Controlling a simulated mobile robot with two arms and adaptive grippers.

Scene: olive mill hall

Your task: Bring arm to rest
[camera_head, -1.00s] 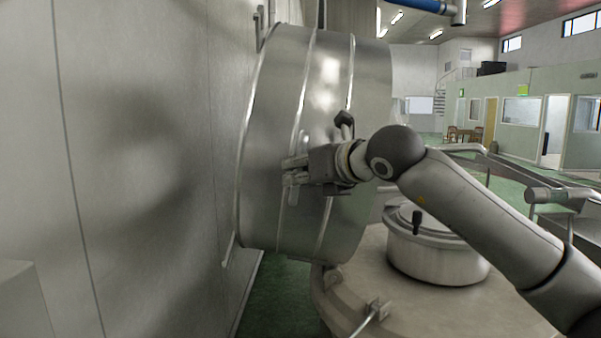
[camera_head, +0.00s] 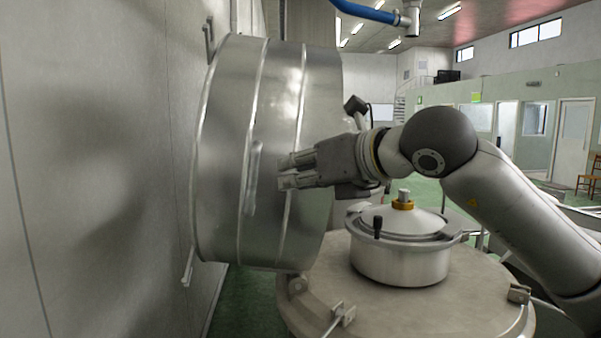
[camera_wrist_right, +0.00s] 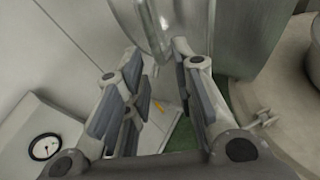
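My right arm comes in from the right in the head view. Its gripper (camera_head: 284,172) is level, pointing left at the curved side of a large round steel drum (camera_head: 222,150). A vertical bar handle (camera_head: 254,178) on the drum is just left of the fingertips, with a small gap in the picture. In the right wrist view the fingers (camera_wrist_right: 157,58) are spread with nothing between them. The drum's curved metal and a bar-like part (camera_wrist_right: 155,28) show beyond the tips. My left gripper is in neither view.
Below my right arm is a round vessel top (camera_head: 450,290) with a clamped steel lid (camera_head: 400,262) and brass knob (camera_head: 402,200). A grey wall (camera_head: 90,180) stands left. A blue pipe (camera_head: 365,12) hangs above. The wrist view shows a dial gauge (camera_wrist_right: 45,147).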

